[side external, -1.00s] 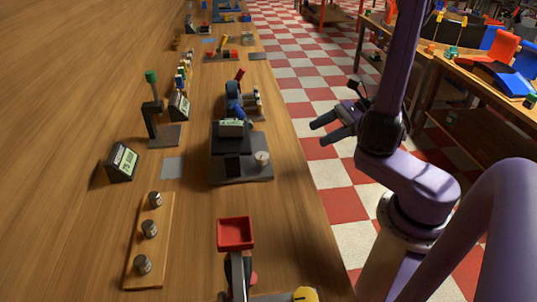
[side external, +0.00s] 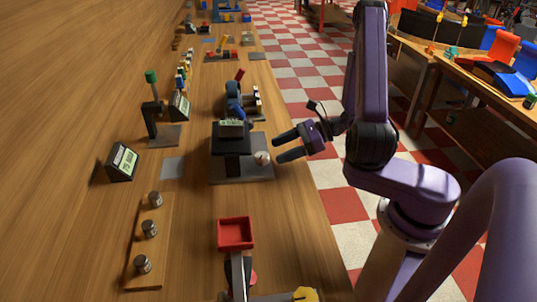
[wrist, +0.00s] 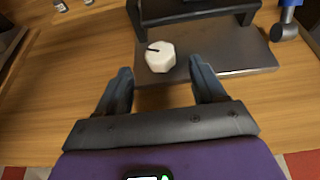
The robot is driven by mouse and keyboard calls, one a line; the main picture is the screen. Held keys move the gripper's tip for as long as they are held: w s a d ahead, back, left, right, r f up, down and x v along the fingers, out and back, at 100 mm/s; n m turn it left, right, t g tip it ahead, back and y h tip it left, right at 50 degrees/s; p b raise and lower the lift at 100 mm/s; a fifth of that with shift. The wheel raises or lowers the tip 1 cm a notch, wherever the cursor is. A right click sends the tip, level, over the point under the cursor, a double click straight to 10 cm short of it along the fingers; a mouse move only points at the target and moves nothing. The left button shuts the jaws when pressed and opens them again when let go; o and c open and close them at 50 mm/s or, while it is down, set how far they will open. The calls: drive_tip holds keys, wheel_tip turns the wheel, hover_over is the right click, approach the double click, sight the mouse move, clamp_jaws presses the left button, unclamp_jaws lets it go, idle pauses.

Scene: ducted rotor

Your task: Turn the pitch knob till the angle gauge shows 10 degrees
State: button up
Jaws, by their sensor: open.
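The white pitch knob (side external: 262,157) stands at the right edge of a grey metal base plate (side external: 228,172). In the wrist view the knob (wrist: 160,60) is faceted, with a dark pointer mark toward its upper left. My gripper (side external: 277,148) is open, just right of the knob, its fingers pointing at it. In the wrist view the open fingers (wrist: 160,67) lie left and right of the knob, with nothing between them and no visible contact. A black display box (side external: 123,161) stands at left; its reading is too small to make out, and I cannot tell if it is the angle gauge.
A black stand (side external: 232,140) with a small greenish display rises from the plate beside the knob. A red tray (side external: 236,232) and a wooden strip with metal knobs (side external: 148,230) are nearer the camera. A blue device (side external: 234,100) stands behind. The bench right of the plate is clear.

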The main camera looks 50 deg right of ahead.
sight(268, 155)
drive_tip(key=shift+x, duration=2.35)
drive_tip(key=c, duration=1.1)
